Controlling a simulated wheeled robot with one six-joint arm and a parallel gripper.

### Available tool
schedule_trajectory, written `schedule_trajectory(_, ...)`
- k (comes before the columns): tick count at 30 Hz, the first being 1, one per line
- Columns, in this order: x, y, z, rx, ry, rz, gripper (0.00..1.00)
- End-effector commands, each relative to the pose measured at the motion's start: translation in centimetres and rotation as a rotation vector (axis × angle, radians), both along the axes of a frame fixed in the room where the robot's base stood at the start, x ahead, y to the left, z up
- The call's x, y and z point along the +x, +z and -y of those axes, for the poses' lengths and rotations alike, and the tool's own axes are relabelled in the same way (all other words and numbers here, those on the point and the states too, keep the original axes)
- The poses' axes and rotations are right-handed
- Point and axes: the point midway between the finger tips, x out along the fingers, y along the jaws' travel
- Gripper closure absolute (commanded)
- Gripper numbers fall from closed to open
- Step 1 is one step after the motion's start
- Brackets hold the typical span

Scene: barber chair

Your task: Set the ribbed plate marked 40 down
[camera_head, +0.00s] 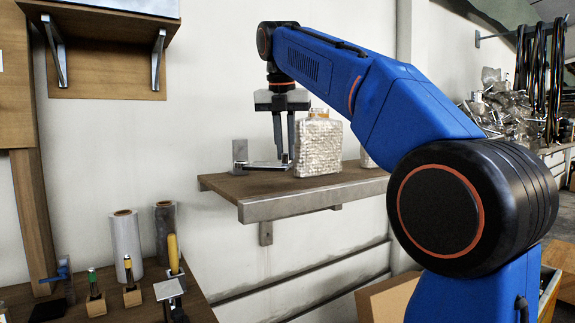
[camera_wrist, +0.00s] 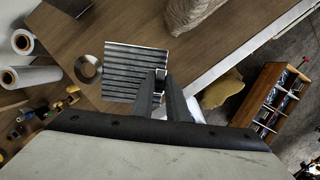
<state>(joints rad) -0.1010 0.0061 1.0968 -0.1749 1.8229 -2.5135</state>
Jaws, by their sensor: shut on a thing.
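The ribbed plate (camera_wrist: 130,68) is grey metal with parallel ridges. It is in the jaws of my gripper (camera_wrist: 161,76), which grips it near its right edge in the wrist view. No 40 mark can be read on it. In the head view my gripper (camera_head: 285,158) points down over the wooden wall shelf (camera_head: 225,186), and the plate (camera_head: 265,165) shows as a thin, roughly level strip at the fingertips. It is at or just above the shelf top; I cannot tell whether it touches.
A pale textured bottle (camera_head: 318,148) stands on the shelf just right of my gripper. A grey metal upright (camera_head: 240,154) stands left of the plate. A round metal ring (camera_wrist: 88,69) is beside the plate. A lower bench with rolls (camera_head: 125,245) is at left.

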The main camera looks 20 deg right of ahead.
Motion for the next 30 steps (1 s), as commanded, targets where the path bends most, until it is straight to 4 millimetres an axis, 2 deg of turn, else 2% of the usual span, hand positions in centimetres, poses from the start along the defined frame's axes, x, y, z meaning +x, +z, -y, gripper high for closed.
schedule_trajectory(5,0.0,-1.2,0.0,0.000,0.000,-0.001,1.00)
schedule_trajectory(12,0.0,-3.9,0.0,0.000,0.000,0.000,1.00)
schedule_trajectory(25,0.0,-4.4,0.0,0.000,0.000,0.000,1.00)
schedule_trajectory(26,0.0,-4.4,0.0,0.000,0.000,0.000,0.79)
schedule_trajectory(27,0.0,-4.4,0.0,0.000,0.000,0.000,0.70)
schedule_trajectory(30,0.0,-4.4,0.0,0.000,0.000,0.000,0.68)
